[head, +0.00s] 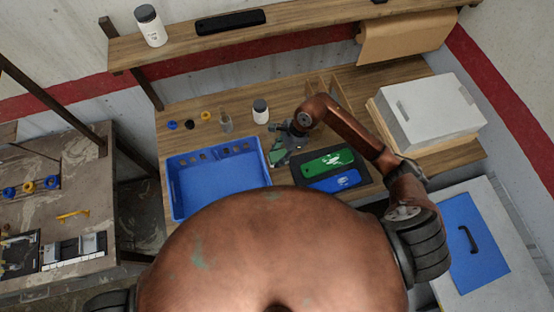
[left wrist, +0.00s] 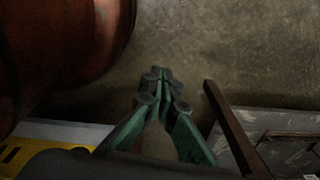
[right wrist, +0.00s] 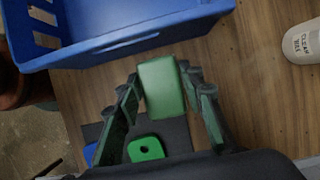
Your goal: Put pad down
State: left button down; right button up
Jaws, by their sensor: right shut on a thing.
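A green block-like pad (right wrist: 161,86) is between the fingers of my right gripper (right wrist: 166,92) in the right wrist view. The gripper is shut on it, over the wooden bench beside the blue bin. In the head view the right gripper (head: 283,146) is partly hidden by its own arm, just right of the bin; whether the pad touches the bench cannot be told. A dark tray (head: 361,166) lies to its right, holding a green flat piece (head: 327,163) and a blue one (head: 336,181). My left gripper (left wrist: 160,78) is shut and empty above the floor.
The blue bin (head: 177,199) is empty. A white bottle (head: 260,112), a small clear bottle (head: 225,123) and small caps stand behind. A white box (head: 430,110) stands at the right. A shelf (head: 280,33) runs above the back. Bare bench shows around the bottles.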

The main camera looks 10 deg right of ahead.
jog(key=shift+f, duration=0.55)
notch_tip(320, 180, down, 3)
jog(key=shift+f, duration=0.35)
jog(key=o, duration=0.7)
jog(key=shift+f, duration=0.15)
pick_arm(q)
jog(key=shift+w+r, duration=0.25)
jog(key=shift+w, duration=0.35)
pick_arm(e)
jog(key=o, duration=0.5)
jog(key=shift+c, duration=0.2)
